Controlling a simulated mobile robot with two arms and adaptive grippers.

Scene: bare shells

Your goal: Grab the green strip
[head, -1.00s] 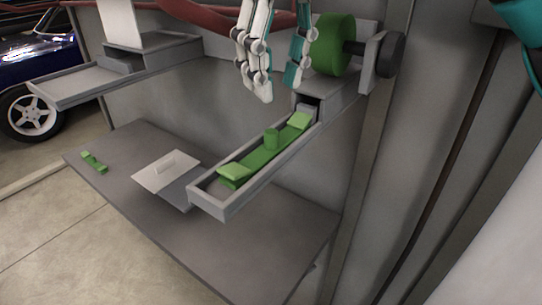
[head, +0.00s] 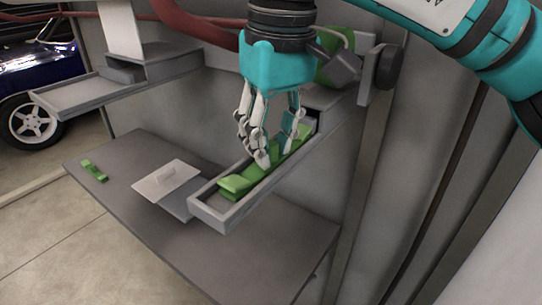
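The green strip (head: 238,184) lies in a long grey tray (head: 222,216) that sticks out from the wall unit. Its near end with a raised green pad is plain to see; its middle and the upright knob there are mostly hidden behind my fingers. My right gripper (head: 275,153) points down over the middle of the strip, its fingers parted on either side of where the knob stands. I cannot tell whether the fingertips touch the strip. My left gripper is not in view.
A grey table (head: 250,250) stands below, with a small green piece (head: 95,171) and a light plate with a handle (head: 166,179) on it. Another grey tray (head: 85,95) is at upper left. A dark round knob (head: 391,68) sits right of my gripper.

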